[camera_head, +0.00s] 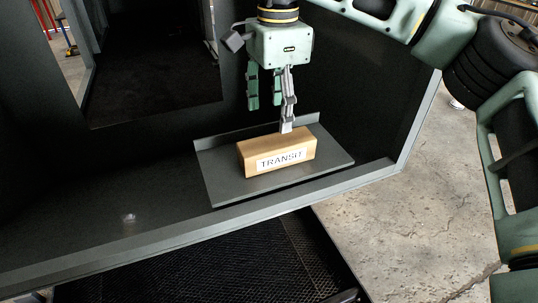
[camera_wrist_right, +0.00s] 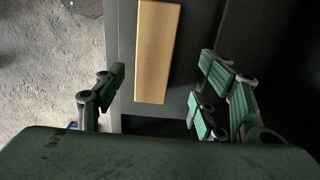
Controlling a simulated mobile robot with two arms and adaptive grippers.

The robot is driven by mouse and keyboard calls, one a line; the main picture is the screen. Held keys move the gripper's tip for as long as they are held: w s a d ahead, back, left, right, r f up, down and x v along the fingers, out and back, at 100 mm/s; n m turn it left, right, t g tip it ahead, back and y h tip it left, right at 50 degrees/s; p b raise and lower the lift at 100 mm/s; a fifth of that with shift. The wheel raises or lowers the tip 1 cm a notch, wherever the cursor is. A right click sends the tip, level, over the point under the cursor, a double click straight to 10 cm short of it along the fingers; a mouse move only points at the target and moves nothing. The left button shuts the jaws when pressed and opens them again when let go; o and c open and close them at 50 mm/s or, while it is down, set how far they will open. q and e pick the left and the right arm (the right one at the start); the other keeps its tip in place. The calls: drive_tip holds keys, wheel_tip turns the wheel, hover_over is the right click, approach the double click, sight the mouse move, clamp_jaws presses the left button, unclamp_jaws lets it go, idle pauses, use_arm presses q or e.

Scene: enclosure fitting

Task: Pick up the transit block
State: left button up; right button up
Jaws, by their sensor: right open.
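The transit block (camera_head: 277,153) is a light wooden block with a white label reading TRANSIT on its front. It lies on a grey plate (camera_head: 228,183) inside the dark enclosure. My right gripper (camera_head: 270,118) points down just above and behind the block, open and empty. In the right wrist view the block (camera_wrist_right: 157,50) lies ahead, between the lines of the spread fingers (camera_wrist_right: 150,98). I cannot tell from the head view whether a fingertip touches the block's top. My left gripper is not in view.
The enclosure's front edge (camera_head: 190,237) runs below the plate, and its right side edge (camera_head: 420,122) rises beside my right arm. The plate has a raised lip (camera_head: 222,137) at the back. The enclosure floor left of the plate is clear. A dark mesh surface (camera_head: 210,270) lies in front, below.

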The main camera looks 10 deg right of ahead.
sight(277, 140)
drive_tip(key=shift+d+f, duration=0.25)
drive_tip(key=shift+d, duration=0.05)
drive_tip(key=shift+s+f, duration=0.1)
drive_tip(key=shift+f, duration=0.2)
drive_tip(key=f+p, duration=0.2)
drive_tip(key=f, duration=0.3)
drive_tip(key=shift+s+a+f+p, duration=0.1)
drive_tip(key=shift+s+f+p, duration=0.1)
drive_tip(key=shift+s+p, duration=0.2)
drive_tip(key=shift+f, duration=0.55)
drive_tip(key=shift+w, duration=0.1)
drive_tip(key=c, duration=1.4)
drive_tip(key=shift+r, duration=0.1)
